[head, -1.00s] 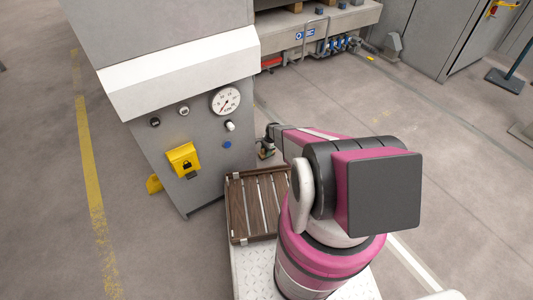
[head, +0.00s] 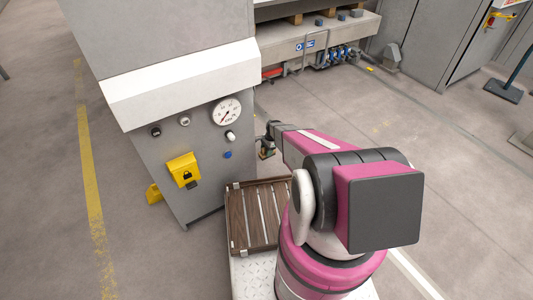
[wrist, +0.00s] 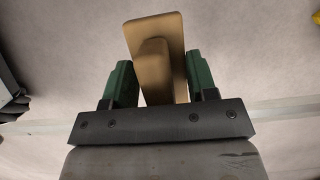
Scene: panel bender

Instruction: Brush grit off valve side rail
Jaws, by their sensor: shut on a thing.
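My gripper (head: 270,138) is held out in front, right of the grey machine cabinet. In the wrist view its two green fingers (wrist: 160,80) are shut on a tan brush-like block (wrist: 153,35) with a wide flat part and a narrower raised grip. The held block shows small in the head view (head: 267,153), hanging below the gripper and clear of the floor. A row of blue-handled valves (head: 342,53) on pipes sits at the back, below a pale beam (head: 345,28) with a blue sign. The gripper is well apart from them. I cannot make out any grit.
The grey cabinet (head: 205,175) with a gauge and yellow lock box (head: 184,170) stands left. A slatted wooden tray (head: 232,222) lies on my deck. Small blocks (head: 343,16) stand on the beam. A broom-like tool (head: 512,75) is at far right. The middle floor is open.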

